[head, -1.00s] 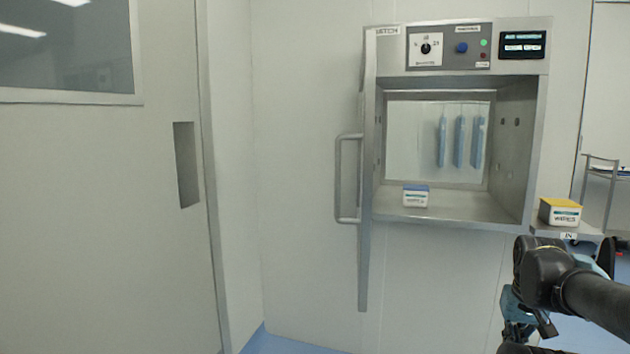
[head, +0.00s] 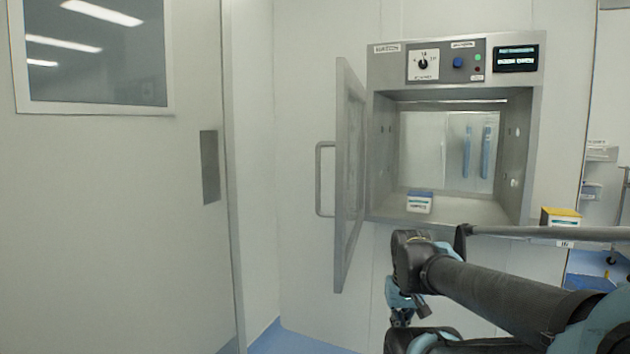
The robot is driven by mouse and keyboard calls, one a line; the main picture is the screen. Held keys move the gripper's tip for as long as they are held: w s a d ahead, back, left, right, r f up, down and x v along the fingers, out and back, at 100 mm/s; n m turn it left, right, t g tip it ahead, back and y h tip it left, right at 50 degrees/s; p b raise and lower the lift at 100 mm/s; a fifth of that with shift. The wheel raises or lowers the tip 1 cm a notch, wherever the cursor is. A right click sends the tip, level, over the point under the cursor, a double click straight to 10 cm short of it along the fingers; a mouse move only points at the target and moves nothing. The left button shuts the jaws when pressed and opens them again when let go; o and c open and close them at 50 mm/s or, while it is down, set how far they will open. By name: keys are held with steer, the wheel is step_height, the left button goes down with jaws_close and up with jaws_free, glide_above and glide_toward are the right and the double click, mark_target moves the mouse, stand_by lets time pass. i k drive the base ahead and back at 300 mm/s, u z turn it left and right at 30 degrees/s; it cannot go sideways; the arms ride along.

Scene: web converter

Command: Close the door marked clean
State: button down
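The hatch door (head: 349,180) is a metal-framed panel with a window, hinged on the left side of the pass-through hatch (head: 454,70). It stands wide open, swung out from the opening. A long vertical bar handle (head: 319,180) is on its outer left face. I cannot read the word "clean" on it; a small label (head: 386,48) above it is too blurred. My gripper (head: 402,316) seems to be at the bottom, below and right of the door, partly hidden by my arm. It looks apart from the door, and its fingers are unclear.
A white box with a blue lid (head: 419,202) sits inside the hatch. A yellow-topped box (head: 560,217) stands on a shelf at right. A large door (head: 115,220) fills the left. White wall lies between it and the handle.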

mark_target(352, 109)
steer(key=k, duration=1.4)
steer(key=u, duration=0.4)
steer(key=i, duration=1)
